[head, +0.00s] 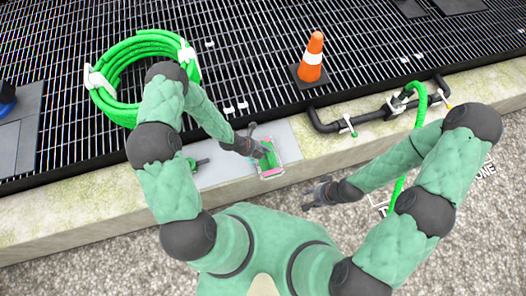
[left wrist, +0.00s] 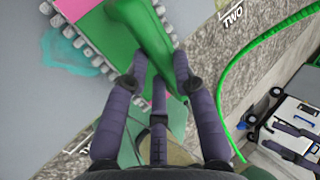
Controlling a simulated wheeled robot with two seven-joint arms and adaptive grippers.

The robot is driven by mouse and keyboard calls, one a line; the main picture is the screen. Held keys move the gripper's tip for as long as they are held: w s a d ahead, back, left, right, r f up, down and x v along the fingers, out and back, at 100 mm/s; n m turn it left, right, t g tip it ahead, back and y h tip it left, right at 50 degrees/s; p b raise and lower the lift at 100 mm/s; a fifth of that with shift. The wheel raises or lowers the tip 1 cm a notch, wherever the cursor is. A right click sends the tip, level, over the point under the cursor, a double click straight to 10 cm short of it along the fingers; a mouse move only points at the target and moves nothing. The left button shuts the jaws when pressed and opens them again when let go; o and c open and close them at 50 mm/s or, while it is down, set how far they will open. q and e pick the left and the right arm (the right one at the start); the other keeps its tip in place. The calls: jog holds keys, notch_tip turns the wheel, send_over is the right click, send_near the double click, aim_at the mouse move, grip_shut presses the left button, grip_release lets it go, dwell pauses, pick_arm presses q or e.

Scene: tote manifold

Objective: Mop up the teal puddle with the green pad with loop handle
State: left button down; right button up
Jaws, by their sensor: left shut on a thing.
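The green pad with loop handle (head: 269,159) is at the right end of the grey plate (head: 222,166) on the concrete ledge. My left gripper (head: 262,149) is shut on its handle. The pad has pink corners and a pale fringe. The teal puddle (left wrist: 75,45) lies on the grey plate beside the fringed edge, partly hidden by the pad. My right gripper (head: 317,195) is open and empty above the gravel.
A coiled green hose (head: 128,60) and an orange cone (head: 312,58) stand on the dark grating. A small green valve (head: 197,164) is at the plate's left. A black pipe (head: 325,125) and a hanging green hose (head: 421,105) are to the right.

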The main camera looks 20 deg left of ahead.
pick_arm(q)
jog(key=c, duration=2)
grip_release()
jog(key=shift+f, duration=0.3)
jog(key=shift+w, duration=0.1)
grip_shut()
jog(key=shift+w+a, duration=0.55)
jog(key=shift+w, duration=0.2)
jog(key=shift+w+a, duration=0.5)
jog(key=shift+w, duration=0.2)
grip_release()
jog(key=shift+w+a+f, duration=0.1)
jog(key=shift+w+a, duration=0.45)
jog(key=shift+w, duration=0.25)
jog(key=shift+w+a, duration=0.55)
jog(key=shift+w, duration=0.25)
